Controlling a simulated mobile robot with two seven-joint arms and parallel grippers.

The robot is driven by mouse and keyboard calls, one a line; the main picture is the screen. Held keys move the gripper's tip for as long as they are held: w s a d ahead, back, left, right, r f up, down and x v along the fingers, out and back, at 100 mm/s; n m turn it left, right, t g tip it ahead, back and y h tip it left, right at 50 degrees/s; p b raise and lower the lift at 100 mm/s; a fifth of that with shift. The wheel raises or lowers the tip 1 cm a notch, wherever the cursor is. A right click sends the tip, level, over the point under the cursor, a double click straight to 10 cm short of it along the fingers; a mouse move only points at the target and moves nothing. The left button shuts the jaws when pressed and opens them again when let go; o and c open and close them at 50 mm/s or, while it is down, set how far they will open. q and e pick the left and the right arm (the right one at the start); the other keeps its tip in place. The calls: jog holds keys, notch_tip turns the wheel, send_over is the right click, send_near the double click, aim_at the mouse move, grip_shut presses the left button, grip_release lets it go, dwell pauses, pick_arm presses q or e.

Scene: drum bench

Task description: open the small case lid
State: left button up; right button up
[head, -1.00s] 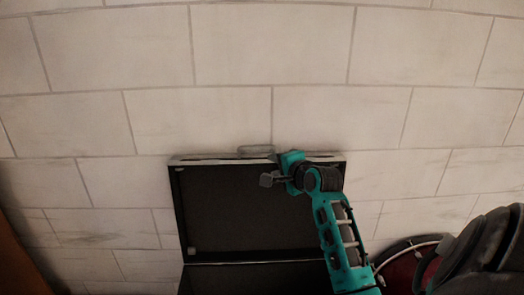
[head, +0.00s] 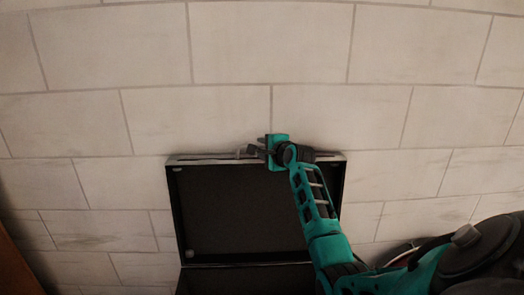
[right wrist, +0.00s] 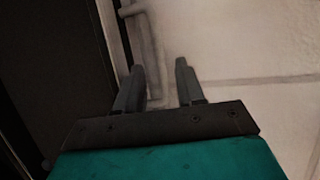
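The small case is open in the head view. Its lid (head: 235,215) shows its dark inside, with a pale rim along the far edge; the dark lower part (head: 230,280) is cut off by the bottom of the picture. My right gripper (head: 254,150) is at the middle of the lid's far edge, where the handle is, and partly hides it. The case edge (right wrist: 118,50) and a handle-like bar (right wrist: 140,20) are at the left finger; contact is unclear. My left gripper is not in view.
Pale tiles (head: 270,50) surround the case, with clear room beyond and to the left. A round drum rim (head: 395,252) shows partly behind my right arm at the lower right. A brown edge (head: 15,265) is at the lower left.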

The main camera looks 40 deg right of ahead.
jog(key=shift+x, duration=0.85)
jog(key=shift+c, duration=0.2)
grip_shut()
